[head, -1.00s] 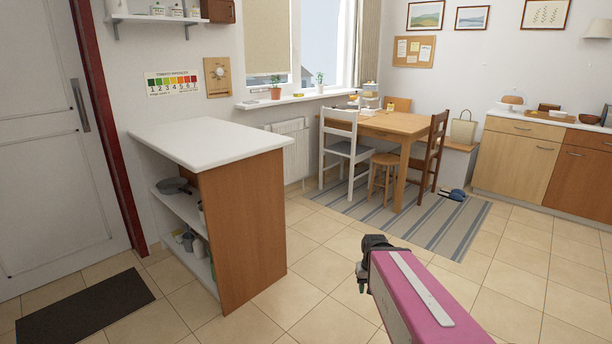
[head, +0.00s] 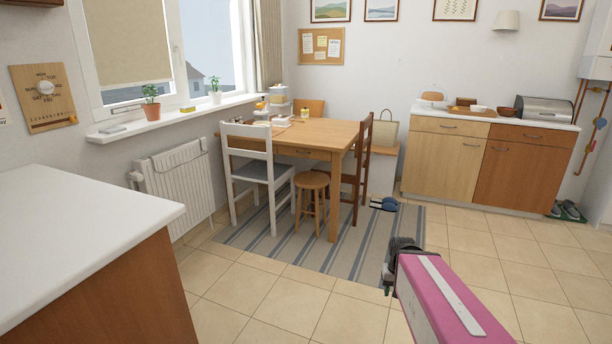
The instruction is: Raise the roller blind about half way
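The beige roller blind (head: 130,45) hangs in the left window pane at the upper left of the head view. Its top is cut off by the frame, and its lower edge sits a little above the bottom of the pane. I cannot make out a cord or chain on it. My gripper (head: 388,279) is at the end of my pink arm, over the rug's front edge in the picture, well away from the blind. It is small and partly hidden by the arm, so its opening does not show.
A white-topped counter (head: 70,215) fills the lower left. A radiator (head: 178,190) is under the windowsill (head: 185,118), which bears potted plants. A white chair (head: 247,165), stool (head: 312,182) and table (head: 315,137) stand right of the window. Tiles (head: 300,300) in front are clear.

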